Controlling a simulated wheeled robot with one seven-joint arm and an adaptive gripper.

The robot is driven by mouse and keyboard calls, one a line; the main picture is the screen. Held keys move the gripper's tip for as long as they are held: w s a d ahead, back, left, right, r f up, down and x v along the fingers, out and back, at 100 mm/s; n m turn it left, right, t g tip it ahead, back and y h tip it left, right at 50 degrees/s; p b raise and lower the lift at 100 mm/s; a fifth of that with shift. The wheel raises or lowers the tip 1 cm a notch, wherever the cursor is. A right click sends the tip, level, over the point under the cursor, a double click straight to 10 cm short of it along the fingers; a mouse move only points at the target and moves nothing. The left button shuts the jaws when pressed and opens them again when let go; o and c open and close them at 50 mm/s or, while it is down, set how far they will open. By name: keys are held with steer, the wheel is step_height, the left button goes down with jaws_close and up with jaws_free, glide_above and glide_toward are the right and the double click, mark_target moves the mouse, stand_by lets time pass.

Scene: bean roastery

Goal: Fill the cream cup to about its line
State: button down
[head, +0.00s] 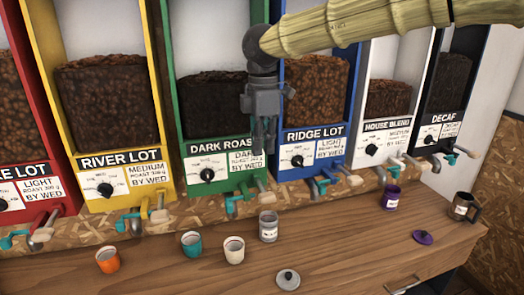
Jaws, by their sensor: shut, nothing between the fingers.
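The cream cup (234,251) stands upright on the wooden counter, below the green DARK ROAST dispenser, between a teal cup (192,245) and a grey labelled canister (268,226). Its inside looks pale; I cannot make out a fill line or any beans in it. My gripper (264,150) points down in front of the boundary between the green dispenser (170,110) and the blue RIDGE LOT dispenser (283,170). It is shut and empty, well above the cream cup. It hides part of the DARK ROAST label.
More dispensers, including yellow RIVER LOT (72,168) and white HOUSE BLEND (364,155), line the back, with teal-handled spouts below. An orange cup (107,260), grey lid (287,279), purple canister (391,197), purple lid (422,237) and dark mug (462,207) stand around.

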mark_target(262, 195)
step_height(262, 195, down, 12)
steer(key=p, duration=0.4)
steer(key=shift+s, duration=0.1)
steer(key=shift+f, duration=0.1)
steer(key=shift+s+f+t+b, duration=0.15)
steer(key=shift+t+b, duration=0.15)
steer(key=shift+b, duration=0.2)
